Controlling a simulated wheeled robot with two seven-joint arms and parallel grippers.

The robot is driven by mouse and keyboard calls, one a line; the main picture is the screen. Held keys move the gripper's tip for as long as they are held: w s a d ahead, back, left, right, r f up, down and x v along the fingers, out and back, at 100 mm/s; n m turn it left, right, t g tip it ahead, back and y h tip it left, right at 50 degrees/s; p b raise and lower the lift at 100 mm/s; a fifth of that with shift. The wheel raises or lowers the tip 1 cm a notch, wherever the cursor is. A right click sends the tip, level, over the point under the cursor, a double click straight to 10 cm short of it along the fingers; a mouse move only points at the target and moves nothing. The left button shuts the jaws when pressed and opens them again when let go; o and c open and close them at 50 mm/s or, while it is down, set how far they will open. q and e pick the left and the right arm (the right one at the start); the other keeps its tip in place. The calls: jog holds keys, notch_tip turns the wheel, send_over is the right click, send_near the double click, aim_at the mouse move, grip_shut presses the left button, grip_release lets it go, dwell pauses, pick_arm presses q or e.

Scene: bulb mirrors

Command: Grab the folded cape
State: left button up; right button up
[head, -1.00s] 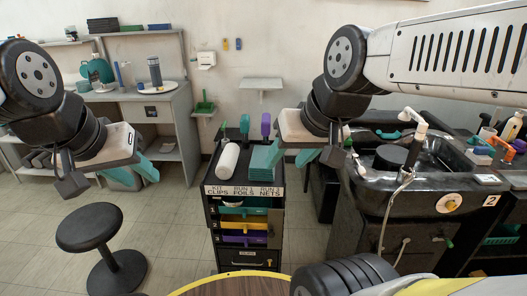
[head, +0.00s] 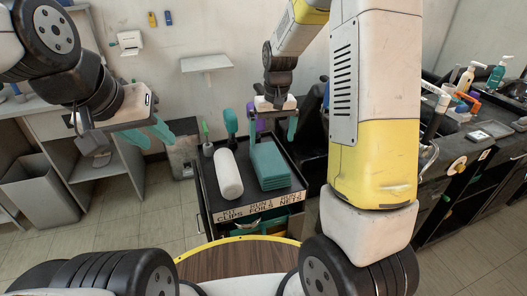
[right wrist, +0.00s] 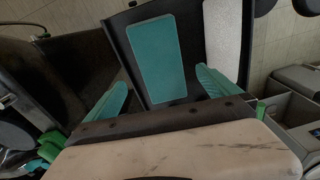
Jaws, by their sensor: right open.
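The folded cape (head: 270,166) is a flat teal stack lying on the top of the black cart, right of a white roll. It also shows in the right wrist view (right wrist: 158,62) as a teal rectangle between the fingers. My right gripper (head: 271,128) is open and empty, with its teal fingers apart, near the far end of the cape. In the right wrist view my right gripper (right wrist: 162,82) has one finger to each side of the cape, with no contact visible. My left gripper (head: 149,134) is open and empty, off to the left of the cart.
The white roll (head: 228,174) lies beside the cape. Green, teal and purple upright tools stand at the back of the cart top (head: 240,203). A black basin counter (head: 458,165) is at the right.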

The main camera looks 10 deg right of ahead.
send_over(269, 158)
jog(key=shift+g, duration=0.3)
jog(key=f, duration=0.4)
jog(key=shift+w+d+f, duration=0.15)
jog(key=shift+w+f, duration=0.05)
jog(key=shift+f, duration=0.05)
notch_tip(269, 158, down, 8)
jog(key=shift+s+r, duration=0.1)
jog(key=shift+s, duration=0.05)
jog(key=shift+c, duration=0.2)
jog(key=c, duration=1.2)
jog(key=shift+r, duration=0.15)
